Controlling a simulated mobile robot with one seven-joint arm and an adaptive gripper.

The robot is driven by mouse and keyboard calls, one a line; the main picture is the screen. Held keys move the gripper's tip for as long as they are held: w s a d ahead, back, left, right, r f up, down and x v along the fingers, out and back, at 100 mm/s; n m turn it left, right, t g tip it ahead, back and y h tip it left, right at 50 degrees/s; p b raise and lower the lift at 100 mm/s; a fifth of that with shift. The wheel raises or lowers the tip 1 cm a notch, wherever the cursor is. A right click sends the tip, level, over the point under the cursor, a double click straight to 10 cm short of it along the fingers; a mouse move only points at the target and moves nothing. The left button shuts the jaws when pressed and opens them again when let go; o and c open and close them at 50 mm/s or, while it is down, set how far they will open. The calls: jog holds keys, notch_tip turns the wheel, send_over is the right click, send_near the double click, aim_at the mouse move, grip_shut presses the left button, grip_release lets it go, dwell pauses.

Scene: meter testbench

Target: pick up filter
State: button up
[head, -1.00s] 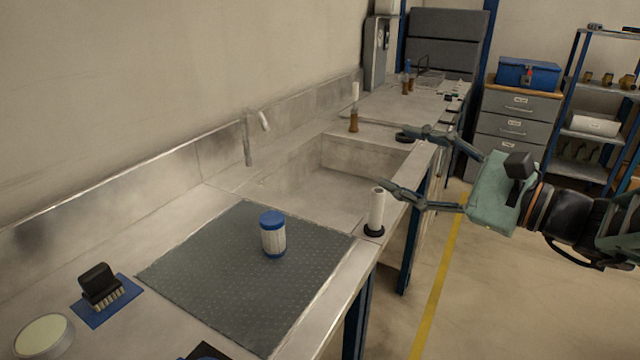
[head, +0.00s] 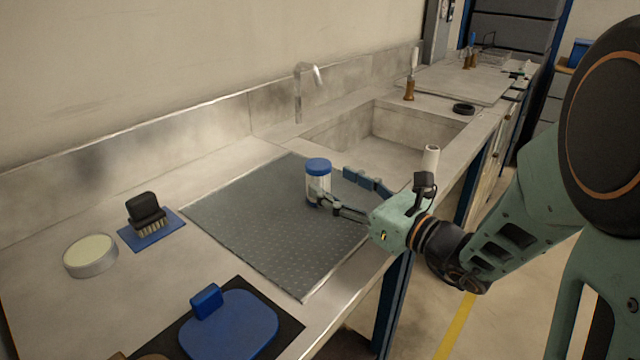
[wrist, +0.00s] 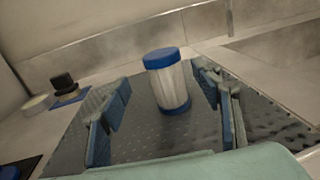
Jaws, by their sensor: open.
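The filter (head: 319,184) is a white pleated cylinder with a blue cap, standing upright on the grey dotted mat (head: 260,225). It also shows in the wrist view (wrist: 170,84), with a blue base end. My gripper (head: 333,182) is open and close to the filter, coming from the right side of the bench. In the wrist view the blue-padded fingers (wrist: 165,112) are spread to the left and right of the filter, which stands ahead between their lines. I see no finger clearly touching it.
A sink (head: 400,140) with a tap (head: 305,90) lies behind the mat. A white cylinder (head: 430,160) stands near the right edge. A brush (head: 147,214) on a blue pad, a round dish (head: 91,256) and a blue paddle-shaped item (head: 235,325) lie to the left and front.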

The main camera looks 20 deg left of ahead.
aim_at(328, 175)
jog(key=x, duration=0.6)
jog(key=shift+w+d+r+b, duration=0.15)
jog(key=shift+w+r+b, duration=0.05)
jog(key=shift+w+b, duration=0.1)
jog(key=c, duration=1.4)
jog(key=shift+o, duration=0.2)
jog(key=shift+r, duration=0.1)
